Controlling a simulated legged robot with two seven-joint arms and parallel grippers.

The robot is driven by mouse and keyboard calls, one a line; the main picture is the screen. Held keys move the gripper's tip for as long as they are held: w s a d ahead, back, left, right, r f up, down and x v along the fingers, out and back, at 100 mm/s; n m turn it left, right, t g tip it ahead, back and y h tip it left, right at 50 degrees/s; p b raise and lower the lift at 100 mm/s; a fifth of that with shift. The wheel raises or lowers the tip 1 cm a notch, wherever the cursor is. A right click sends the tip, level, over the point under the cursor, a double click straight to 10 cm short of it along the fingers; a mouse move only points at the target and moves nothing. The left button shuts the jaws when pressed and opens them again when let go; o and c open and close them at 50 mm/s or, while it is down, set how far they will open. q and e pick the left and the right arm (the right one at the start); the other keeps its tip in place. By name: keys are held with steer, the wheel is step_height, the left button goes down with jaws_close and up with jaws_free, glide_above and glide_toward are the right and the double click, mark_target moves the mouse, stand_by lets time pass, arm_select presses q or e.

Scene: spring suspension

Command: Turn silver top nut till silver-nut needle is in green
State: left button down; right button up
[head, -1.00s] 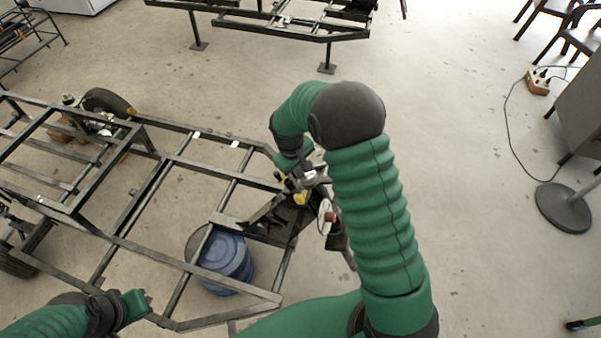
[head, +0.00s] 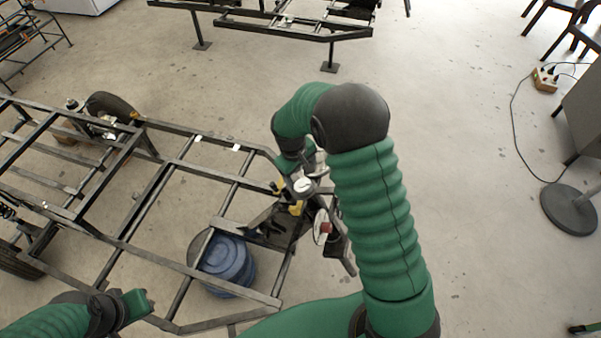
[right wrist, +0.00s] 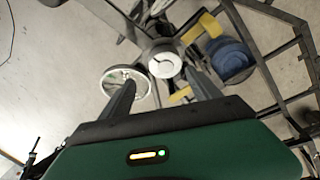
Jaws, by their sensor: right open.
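The silver top nut (right wrist: 164,64) is a bright round piece with a dark slot, on top of the suspension assembly. It also shows in the head view (head: 303,185), just below my right wrist. My right gripper (right wrist: 160,78) is open, its two dark fingers reaching toward the nut, one on each side in the picture. I cannot tell whether they touch it. A round white-faced gauge (right wrist: 122,84) sits left of the nut, partly covered by the left finger. Its needle is too small to read. My left gripper (head: 140,302) is low at the left, away from the assembly.
Yellow parts (right wrist: 204,27) flank the nut. A dark metal frame (head: 165,180) spreads left of the assembly, with a blue drum (head: 228,262) beneath it. Open concrete floor (head: 470,130) lies to the right. A cable runs to a power box (head: 544,80).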

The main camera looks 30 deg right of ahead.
arm_select(q)
steer(key=w+p+v, duration=0.2)
steer(key=p+v, duration=0.9)
steer(key=shift+a+r+p, duration=0.3)
steer(key=shift+a+r, duration=0.1)
steer(key=shift+r, duration=0.3)
arm_select(e)
steer(key=a+r, duration=0.4)
steer(key=r, duration=1.1)
steer(key=shift+s+r, duration=0.2)
arm_select(q)
steer(key=shift+w+a, duration=0.1)
steer(key=shift+w, duration=0.05)
arm_select(e)
steer(key=shift+a, duration=0.1)
